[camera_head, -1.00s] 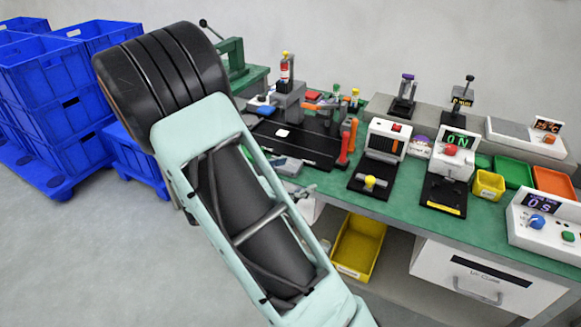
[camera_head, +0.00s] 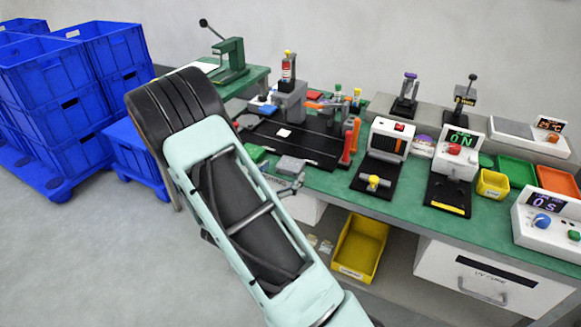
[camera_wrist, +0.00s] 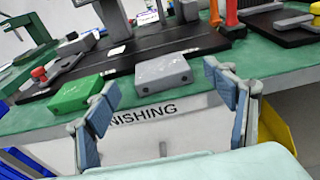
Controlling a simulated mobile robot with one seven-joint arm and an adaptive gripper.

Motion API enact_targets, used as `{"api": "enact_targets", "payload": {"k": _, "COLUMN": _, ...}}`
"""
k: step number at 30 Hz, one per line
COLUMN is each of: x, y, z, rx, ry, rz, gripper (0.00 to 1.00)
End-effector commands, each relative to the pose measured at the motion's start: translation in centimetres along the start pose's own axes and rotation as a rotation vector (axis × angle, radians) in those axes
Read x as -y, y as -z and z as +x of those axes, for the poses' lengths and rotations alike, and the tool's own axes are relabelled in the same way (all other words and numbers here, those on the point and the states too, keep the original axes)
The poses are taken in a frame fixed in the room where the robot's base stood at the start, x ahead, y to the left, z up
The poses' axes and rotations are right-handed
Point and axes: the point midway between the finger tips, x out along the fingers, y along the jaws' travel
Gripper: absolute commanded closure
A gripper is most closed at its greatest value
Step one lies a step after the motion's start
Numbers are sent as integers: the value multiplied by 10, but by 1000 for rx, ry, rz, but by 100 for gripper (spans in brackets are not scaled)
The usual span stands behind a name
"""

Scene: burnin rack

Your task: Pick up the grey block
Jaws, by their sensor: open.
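The grey block (camera_wrist: 163,74) lies near the front edge of the green bench top in the wrist view, above the "FINISHING" label. In the head view the grey block (camera_head: 290,165) sits just in front of the black plate. A green block (camera_wrist: 75,93) lies to its left. My gripper (camera_wrist: 168,98) is open, with blue-grey pads on both fingers, and nothing is between them. The grey block shows beyond the fingertips, framed between them and apart from them. In the head view my gripper (camera_head: 298,183) is small beside the block, partly behind my arm.
A black plate (camera_head: 310,146) with a red-orange clamp (camera_head: 348,141) lies behind the block. White devices (camera_head: 390,139) stand to the right. Blue crates (camera_head: 68,128) stand at left. A yellow bin (camera_head: 360,247) sits below the bench top.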

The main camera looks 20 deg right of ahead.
Motion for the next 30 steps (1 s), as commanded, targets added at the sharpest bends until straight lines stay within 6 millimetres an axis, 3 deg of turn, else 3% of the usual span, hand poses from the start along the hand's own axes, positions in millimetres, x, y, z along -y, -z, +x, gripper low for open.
{"api": "enact_targets", "payload": {"k": 7, "x": 1, "y": 0, "z": 37, "rx": 0, "ry": 3, "rz": 2, "gripper": 23}}
{"api": "enact_targets", "payload": {"k": 14, "x": 0, "y": 0, "z": 41, "rx": -1, "ry": 1, "rz": 0, "gripper": 23}}
{"api": "enact_targets", "payload": {"k": 27, "x": 1, "y": 0, "z": 40, "rx": -1, "ry": 1, "rz": 0, "gripper": 69}}
{"api": "enact_targets", "payload": {"k": 30, "x": 1, "y": 0, "z": 40, "rx": 0, "ry": 1, "rz": 0, "gripper": 70}}
